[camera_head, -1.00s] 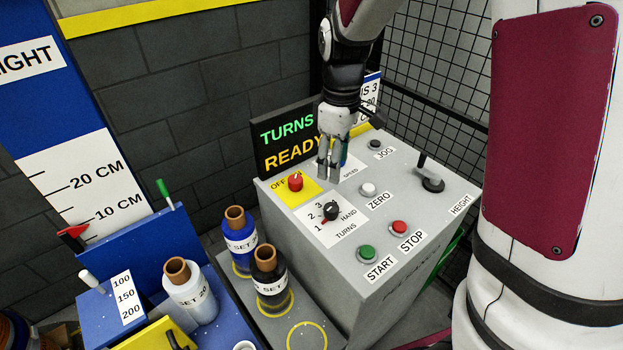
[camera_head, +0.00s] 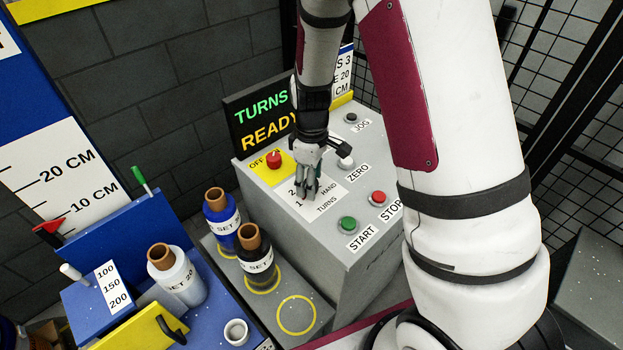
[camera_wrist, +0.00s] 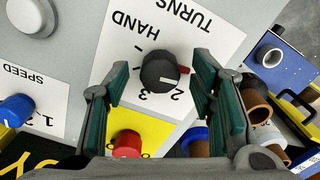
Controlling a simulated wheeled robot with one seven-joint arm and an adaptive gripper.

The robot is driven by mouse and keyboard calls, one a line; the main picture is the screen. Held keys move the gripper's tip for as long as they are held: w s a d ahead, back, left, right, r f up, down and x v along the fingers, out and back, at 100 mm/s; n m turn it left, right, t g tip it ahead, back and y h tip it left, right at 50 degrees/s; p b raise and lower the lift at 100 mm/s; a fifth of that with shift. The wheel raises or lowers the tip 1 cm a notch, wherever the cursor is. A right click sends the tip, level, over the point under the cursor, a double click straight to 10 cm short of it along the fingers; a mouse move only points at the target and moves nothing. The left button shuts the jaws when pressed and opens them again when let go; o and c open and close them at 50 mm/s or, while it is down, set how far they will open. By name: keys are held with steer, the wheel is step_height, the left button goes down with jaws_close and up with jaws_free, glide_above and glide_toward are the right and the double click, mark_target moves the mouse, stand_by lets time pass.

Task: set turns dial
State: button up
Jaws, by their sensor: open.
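The turns dial (camera_wrist: 160,70) is a round black knob with a red pointer, on a white TURNS label plate (camera_wrist: 118,60) in the wrist view. The pointer faces right, towards a finger; the 2 and 3 show below the knob, HAND above left. The mark at the pointer is hidden. My gripper (camera_wrist: 159,66) is open, with one finger on each side of the knob and visible gaps. In the head view my gripper (camera_head: 310,192) is over the TURNS plate and hides the dial.
Close by are a red knob on a yellow OFF plate (camera_head: 273,159), the white ZERO button (camera_head: 346,162), green START (camera_head: 347,224) and red STOP (camera_head: 379,198) buttons. A display (camera_head: 262,120) reads TURNS and READY.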

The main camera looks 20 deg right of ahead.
steer(key=shift+f, duration=0.2)
steer(key=shift+c, duration=0.3)
steer(key=c, duration=1.1)
